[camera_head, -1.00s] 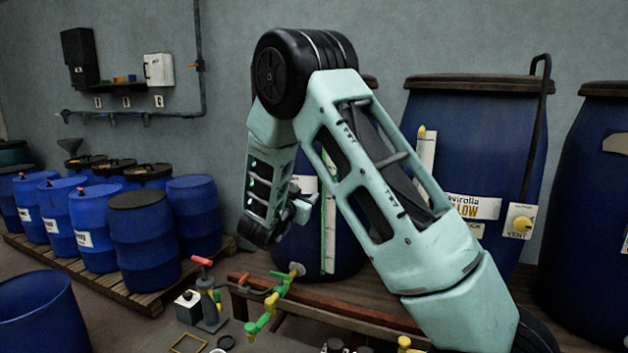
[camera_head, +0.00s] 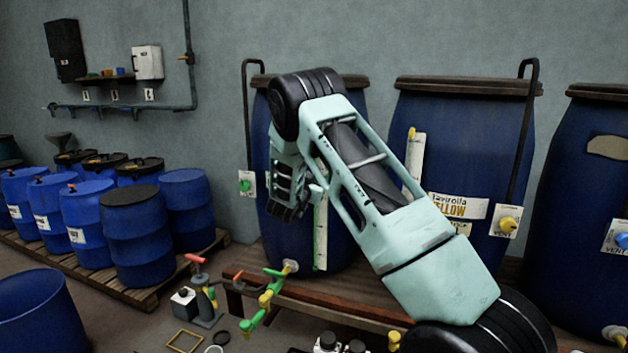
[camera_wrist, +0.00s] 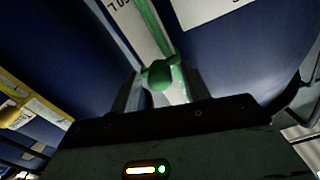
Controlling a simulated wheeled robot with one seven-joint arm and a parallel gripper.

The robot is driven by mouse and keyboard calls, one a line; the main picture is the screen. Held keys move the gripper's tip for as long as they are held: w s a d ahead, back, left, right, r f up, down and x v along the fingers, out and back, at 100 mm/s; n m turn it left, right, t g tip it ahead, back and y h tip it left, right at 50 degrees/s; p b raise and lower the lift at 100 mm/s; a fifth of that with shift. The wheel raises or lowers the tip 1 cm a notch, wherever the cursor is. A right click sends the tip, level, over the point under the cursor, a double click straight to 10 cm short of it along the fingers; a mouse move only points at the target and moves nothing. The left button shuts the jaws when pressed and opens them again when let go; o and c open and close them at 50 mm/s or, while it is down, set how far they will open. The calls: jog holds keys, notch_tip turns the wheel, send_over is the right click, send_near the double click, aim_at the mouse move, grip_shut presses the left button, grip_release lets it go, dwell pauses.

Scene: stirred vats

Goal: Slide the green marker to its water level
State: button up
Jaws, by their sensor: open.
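The green marker (camera_wrist: 161,74) shows in the wrist view as a small rounded green knob on the pale gauge strip. My gripper (camera_wrist: 160,88) is open, with one dark finger on each side of the knob. I cannot tell whether either finger touches it. In the head view, the gauge strip (camera_head: 320,238) runs down the front of the left blue vat (camera_head: 345,250), with a green line along it. My gripper (camera_head: 287,208) is in front of this vat, close to the strip. My arm hides the strip's upper part, and I cannot make out the marker or water level there.
A second vat (camera_head: 470,130), labelled yellow, and a third vat (camera_head: 575,200) stand to the right. A green vent valve (camera_head: 246,184) is beside the left vat. Taps and pipes (camera_head: 268,295) stick out low in front. Several small drums stand on a pallet (camera_head: 150,292) at left.

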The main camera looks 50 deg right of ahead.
grip_shut()
notch_tip(320, 180, up, 9)
jog(key=shift+p, duration=1.15)
grip_release()
jog(key=shift+a+f, duration=0.1)
jog(key=b+v, duration=0.5)
jog(key=v, duration=1.2)
jog(key=shift+b, duration=0.3)
